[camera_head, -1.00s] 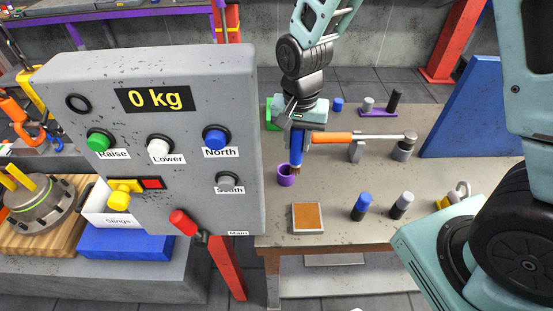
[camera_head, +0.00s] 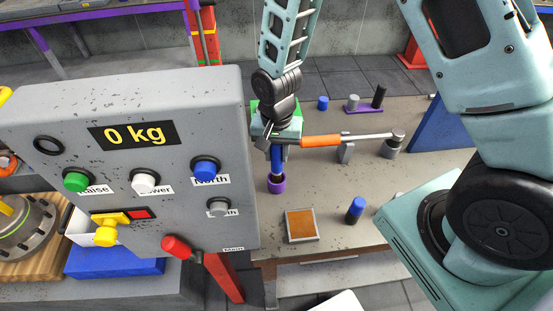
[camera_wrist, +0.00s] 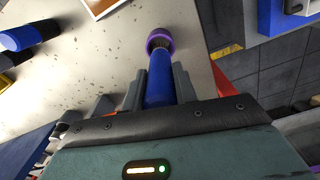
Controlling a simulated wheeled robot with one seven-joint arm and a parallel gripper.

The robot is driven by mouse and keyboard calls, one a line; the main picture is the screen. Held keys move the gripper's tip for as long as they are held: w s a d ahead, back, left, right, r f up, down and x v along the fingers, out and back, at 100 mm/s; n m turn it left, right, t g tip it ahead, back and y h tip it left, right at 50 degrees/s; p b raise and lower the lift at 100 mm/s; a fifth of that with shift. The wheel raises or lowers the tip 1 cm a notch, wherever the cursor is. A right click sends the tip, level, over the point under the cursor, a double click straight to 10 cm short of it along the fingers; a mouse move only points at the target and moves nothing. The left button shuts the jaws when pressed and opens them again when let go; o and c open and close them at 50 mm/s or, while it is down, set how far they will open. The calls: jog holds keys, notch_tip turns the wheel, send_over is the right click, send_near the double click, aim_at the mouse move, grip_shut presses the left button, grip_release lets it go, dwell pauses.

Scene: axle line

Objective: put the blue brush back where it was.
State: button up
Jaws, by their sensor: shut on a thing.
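My gripper (camera_head: 276,146) is shut on the blue brush (camera_head: 276,160), which it holds upright with the bristles downward. In the wrist view the brush (camera_wrist: 158,88) stands between the two fingers (camera_wrist: 157,78). The purple cup (camera_head: 276,185) stands on the grey bench directly below the brush. In the wrist view the brush's bristles show within the cup's ring (camera_wrist: 161,37). The brush's lower end is at or inside the cup's mouth; whether it touches the bottom is hidden.
An orange-handled wrench (camera_head: 321,141) lies on supports just right of my gripper. An orange-topped tray (camera_head: 300,224) and a blue-topped cylinder (camera_head: 355,209) stand nearer on the bench (camera_head: 330,190). The grey control panel (camera_head: 130,165) rises close on the left.

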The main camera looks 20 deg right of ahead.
aim_at(276, 162)
jog(key=shift+f+p, duration=0.55)
jog(key=shift+f, duration=1.35)
jog(key=o, duration=1)
jog(key=shift+f, duration=0.15)
notch_tip(276, 162, up, 12)
jog(key=b, duration=0.4)
jog(key=shift+r, duration=0.2)
